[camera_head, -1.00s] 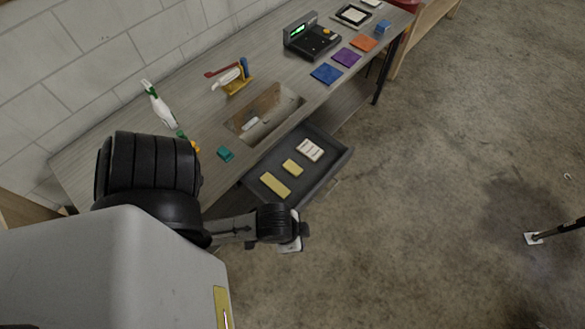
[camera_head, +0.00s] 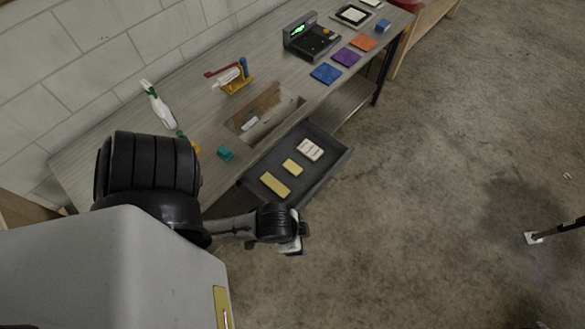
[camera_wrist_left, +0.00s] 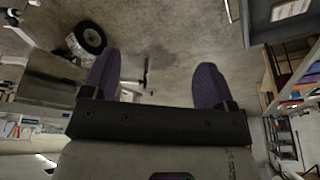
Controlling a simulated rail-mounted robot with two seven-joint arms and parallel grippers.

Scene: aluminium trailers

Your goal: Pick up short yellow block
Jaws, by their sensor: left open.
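The short yellow block (camera_head: 292,168) lies flat in the open dark grey drawer (camera_head: 340,166), between a longer yellow block (camera_head: 275,185) and a white block (camera_head: 310,149). My left gripper (camera_head: 296,247) is outside the drawer, beyond its front edge and apart from the blocks. In the left wrist view my left gripper (camera_wrist_left: 155,88) is open, its two purple fingers wide apart with nothing between them. That view looks out over the floor, and I cannot make out the short yellow block there. My right gripper is not in view.
The workbench (camera_head: 200,115) holds a teal block (camera_head: 225,153), a spray bottle (camera_head: 158,107), a yellow holder (camera_head: 236,84), a black device with a green display (camera_head: 312,40) and coloured squares. The drawer is open at the top. The floor (camera_head: 430,200) to the right is mostly clear.

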